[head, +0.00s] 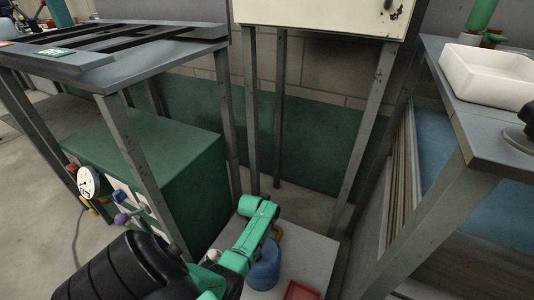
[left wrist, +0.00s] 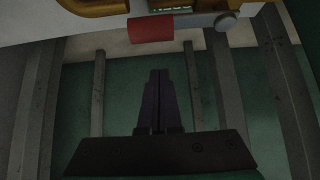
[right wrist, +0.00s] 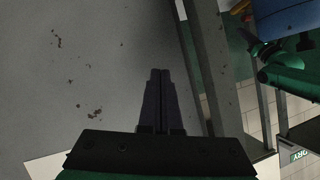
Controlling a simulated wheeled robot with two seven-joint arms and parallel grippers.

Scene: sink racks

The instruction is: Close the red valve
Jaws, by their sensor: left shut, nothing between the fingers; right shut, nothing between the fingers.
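A small red part (head: 72,168) shows beside a white round gauge (head: 88,182) at the left end of the green cabinet under the left table. It may be the red valve, but it is too small to tell. In the left wrist view, a red cylinder (left wrist: 151,28) sits on a pale bar at the top; I cannot tell whether it is the valve. My left gripper (left wrist: 160,73) is shut and empty, with its tips below and apart from the red cylinder in the picture. My right gripper (right wrist: 160,73) is shut and empty before a stained grey surface. Neither gripper's fingers show in the head view.
The green cabinet (head: 165,160) carries purple-blue knobs (head: 122,218). A table with dark racks (head: 110,85) stands over it. A white cabinet on legs (head: 310,14) stands at the back. A white basin (head: 487,75) sits on the right counter. Bare floor shows between the legs.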

